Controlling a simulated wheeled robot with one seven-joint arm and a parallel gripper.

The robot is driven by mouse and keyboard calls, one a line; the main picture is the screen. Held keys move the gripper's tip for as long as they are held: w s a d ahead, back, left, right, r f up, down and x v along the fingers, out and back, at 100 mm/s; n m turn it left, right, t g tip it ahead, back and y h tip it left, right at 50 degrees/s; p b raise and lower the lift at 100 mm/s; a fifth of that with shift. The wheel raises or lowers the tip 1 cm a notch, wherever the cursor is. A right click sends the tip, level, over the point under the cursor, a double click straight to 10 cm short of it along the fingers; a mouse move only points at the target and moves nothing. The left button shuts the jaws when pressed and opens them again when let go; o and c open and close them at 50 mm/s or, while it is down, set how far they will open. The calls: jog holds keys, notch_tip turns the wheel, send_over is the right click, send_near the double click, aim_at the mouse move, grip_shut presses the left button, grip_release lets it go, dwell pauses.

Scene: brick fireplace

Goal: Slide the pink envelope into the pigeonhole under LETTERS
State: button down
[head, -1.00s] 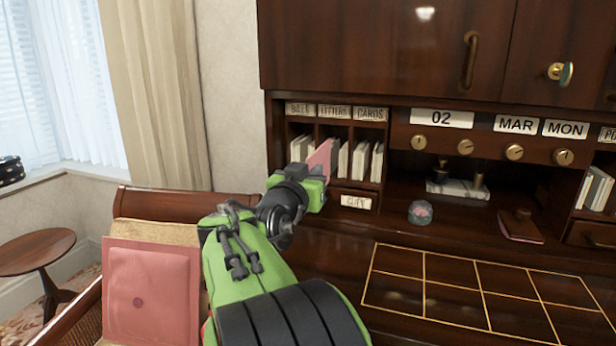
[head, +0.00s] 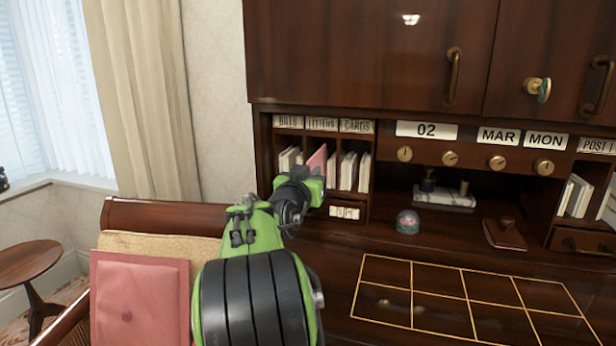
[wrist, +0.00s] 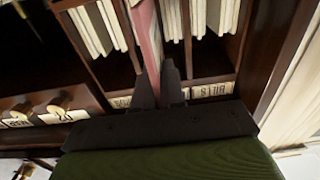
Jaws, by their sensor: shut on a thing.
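The pink envelope (head: 317,160) stands upright at the middle pigeonhole under the LETTERS label (head: 322,124). In the wrist view, which shows the rack upside down, the envelope (wrist: 150,38) reaches in between two dividers, beside white envelopes (wrist: 172,20). My gripper (wrist: 160,68) is shut on its near end, just in front of the rack. In the head view my gripper (head: 316,182) partly hides the lower part of the envelope and of the pigeonhole. How deep the envelope sits inside is hard to tell.
The BILLS (head: 288,122) and CARDS (head: 356,126) pigeonholes on either side hold white envelopes. A small labelled drawer (head: 344,212) is below. A glass paperweight (head: 407,222) stands to the right. The gold-lined desktop (head: 450,290) is clear.

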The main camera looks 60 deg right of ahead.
jog(key=shift+w+d+f+p, duration=0.15)
jog(key=shift+d+p, duration=0.25)
jog(key=shift+d, duration=0.7)
jog(key=shift+w+d+r+p, duration=0.1)
jog(key=shift+w+d+p, duration=0.2)
jog(key=shift+d, duration=0.8)
jog(key=shift+w+d+f+p, duration=0.1)
jog(key=shift+d+p, duration=0.35)
jog(key=shift+d, duration=0.65)
jog(key=c, duration=1.1)
grip_release()
jog(key=shift+c, duration=0.2)
jog(key=shift+a, duration=0.1)
jog(key=s+a+b, duration=0.1)
jog(key=s+a, duration=0.1)
jog(key=a, duration=1.3)
jog(key=shift+s+a+b, duration=0.2)
jog(key=shift+s+b, duration=0.05)
jog(key=shift+b, duration=0.05)
jog(key=shift+f, duration=0.15)
